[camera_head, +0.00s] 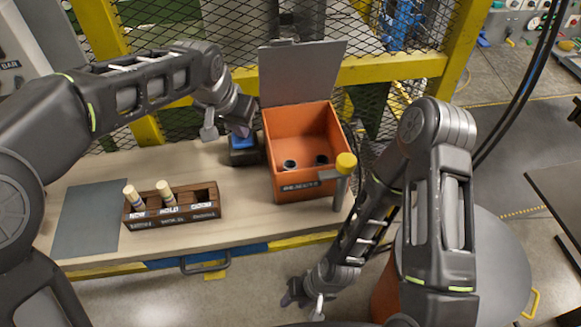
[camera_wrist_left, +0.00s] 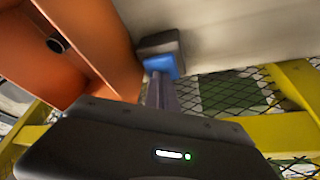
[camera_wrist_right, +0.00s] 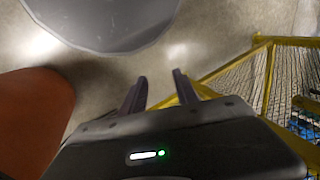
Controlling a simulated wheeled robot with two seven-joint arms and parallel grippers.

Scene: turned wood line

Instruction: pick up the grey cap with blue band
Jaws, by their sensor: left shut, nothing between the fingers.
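Two small dark round pieces, left (camera_head: 289,165) and right (camera_head: 321,159), are in the orange bin; they are too small to tell which is a grey cap with a blue band. One dark piece with a pale rim (camera_wrist_left: 57,43) also shows in the left wrist view. My left gripper (camera_head: 241,128) is shut and empty, outside the bin's left side. Its fingertips (camera_wrist_left: 160,80) are at a blue block on a dark grey base (camera_head: 243,147); I cannot tell whether they touch. My right gripper (camera_head: 303,296) is open and empty, low over the floor in front of the bench (camera_wrist_right: 158,88).
The orange bin (camera_head: 301,122) has a raised grey lid (camera_head: 300,72). A dark wooden rack (camera_head: 172,211) with two pale pegs stands left on the bench. A yellow-topped post (camera_head: 346,163) stands at the bin's front right. Mesh fence stands behind.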

